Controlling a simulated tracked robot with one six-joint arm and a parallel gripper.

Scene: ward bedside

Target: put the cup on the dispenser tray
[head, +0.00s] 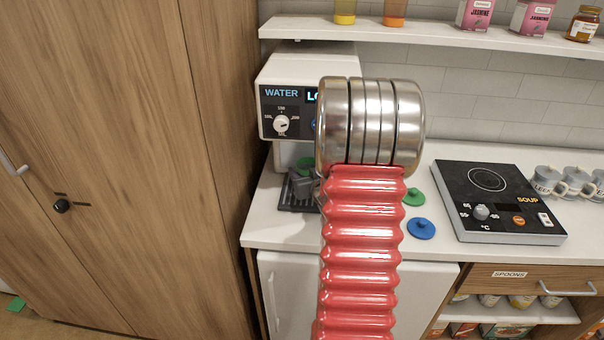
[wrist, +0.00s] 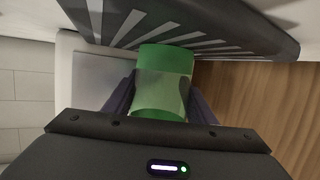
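The green see-through cup (wrist: 163,80) is between the two dark fingers of my gripper (wrist: 160,92) in the wrist view, and the fingers close on its sides. In the head view a bit of the green cup (head: 306,163) shows behind my arm, beside my grey gripper (head: 302,188). The dark slatted dispenser tray (head: 286,200) lies under the water dispenser (head: 285,98). The tray (wrist: 225,32) fills the top of the wrist view, just past the cup's end. I cannot tell whether the cup touches it. My arm hides much of this spot.
A green lid (head: 413,197) and a blue lid (head: 421,229) lie on the counter, right of my arm. A soup hotplate (head: 497,200) and several mugs (head: 578,183) stand further right. A tall wooden cabinet (head: 110,150) bounds the left side. A shelf (head: 440,38) runs above.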

